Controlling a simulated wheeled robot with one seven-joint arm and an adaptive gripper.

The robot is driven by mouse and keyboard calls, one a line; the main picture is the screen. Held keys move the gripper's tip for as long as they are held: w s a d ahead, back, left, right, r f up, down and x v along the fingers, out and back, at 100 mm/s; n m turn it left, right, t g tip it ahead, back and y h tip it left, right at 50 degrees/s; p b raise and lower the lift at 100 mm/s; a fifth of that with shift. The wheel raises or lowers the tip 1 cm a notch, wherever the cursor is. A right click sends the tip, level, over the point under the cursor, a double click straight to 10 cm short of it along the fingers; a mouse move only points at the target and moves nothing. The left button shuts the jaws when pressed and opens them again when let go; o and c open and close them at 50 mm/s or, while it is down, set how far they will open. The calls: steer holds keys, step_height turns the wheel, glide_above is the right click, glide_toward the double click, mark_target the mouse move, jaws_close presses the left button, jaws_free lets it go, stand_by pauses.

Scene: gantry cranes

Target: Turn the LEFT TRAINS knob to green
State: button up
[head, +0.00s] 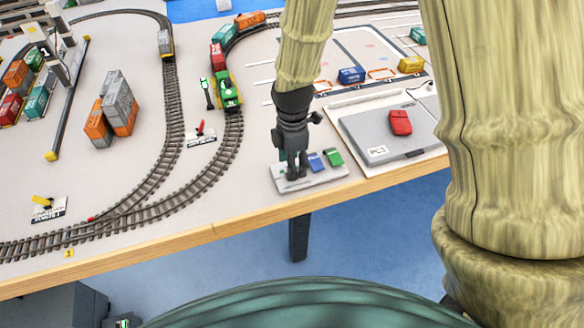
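A light control panel (325,177) lies near the table's front edge. A blue block-shaped part (316,162) and a green one (334,157) show on its right half. My gripper (297,177) points down over the panel's left half, with its fingertips close to the panel surface. The fingers look near each other, but I cannot tell whether they are shut or hold anything. A bit of green shows just left of the fingers. No knob or LEFT TRAINS label can be made out; my gripper hides that part of the panel.
Curved train track (205,165) runs to the left, with a green locomotive (227,95). My arm covers the right side.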

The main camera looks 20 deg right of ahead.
steer(key=shift+f, duration=1.55)
steer(key=c, duration=1)
